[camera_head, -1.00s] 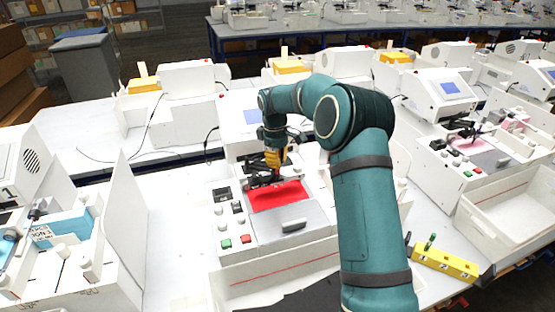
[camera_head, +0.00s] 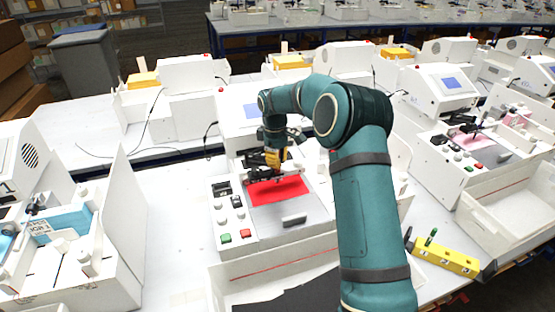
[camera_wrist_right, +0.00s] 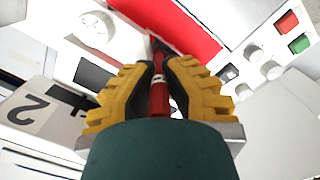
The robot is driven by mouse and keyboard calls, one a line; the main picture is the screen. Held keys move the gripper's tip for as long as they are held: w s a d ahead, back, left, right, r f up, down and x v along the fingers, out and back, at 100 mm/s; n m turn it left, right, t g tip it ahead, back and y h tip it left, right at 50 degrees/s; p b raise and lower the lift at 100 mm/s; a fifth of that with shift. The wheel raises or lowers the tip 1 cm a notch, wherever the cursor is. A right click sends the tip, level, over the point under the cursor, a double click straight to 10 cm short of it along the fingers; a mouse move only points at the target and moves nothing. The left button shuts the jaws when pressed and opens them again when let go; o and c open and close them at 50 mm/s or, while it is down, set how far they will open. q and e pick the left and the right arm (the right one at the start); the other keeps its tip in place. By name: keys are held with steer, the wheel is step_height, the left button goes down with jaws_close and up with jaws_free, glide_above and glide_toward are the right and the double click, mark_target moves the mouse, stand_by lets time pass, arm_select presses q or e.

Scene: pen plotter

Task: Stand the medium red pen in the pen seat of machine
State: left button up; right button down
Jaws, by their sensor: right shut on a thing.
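My right gripper (camera_head: 274,160) is over the back part of the plotter machine (camera_head: 318,238), at its black carriage (camera_head: 258,174). In the right wrist view my right gripper (camera_wrist_right: 161,72) has its yellow fingers shut on the medium red pen (camera_wrist_right: 159,96), a red barrel with a pale band. The pen's lower end points toward the red sheet (camera_wrist_right: 176,22), which also shows in the head view (camera_head: 278,191). The fingers and arm hide the pen in the head view. The pen seat is not clearly visible, and I cannot tell whether the pen touches it. My left gripper is not in view.
A yellow pen rack (camera_head: 447,260) with a green pen (camera_head: 432,236) lies right of my arm. The machine's front panel has green (camera_head: 225,238) and red buttons and several white knobs. A white bin (camera_head: 510,215) stands at the right. Bare table shows left of the machine.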

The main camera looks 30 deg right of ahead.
steer(key=shift+f+b, duration=0.45)
steer(key=shift+f, duration=0.45)
steer(key=c, duration=1)
jaws_free()
steer(key=shift+c, duration=0.2)
step_height(320, 180, up, 12)
steer(key=shift+w+a, duration=0.2)
steer(key=shift+w, duration=0.15)
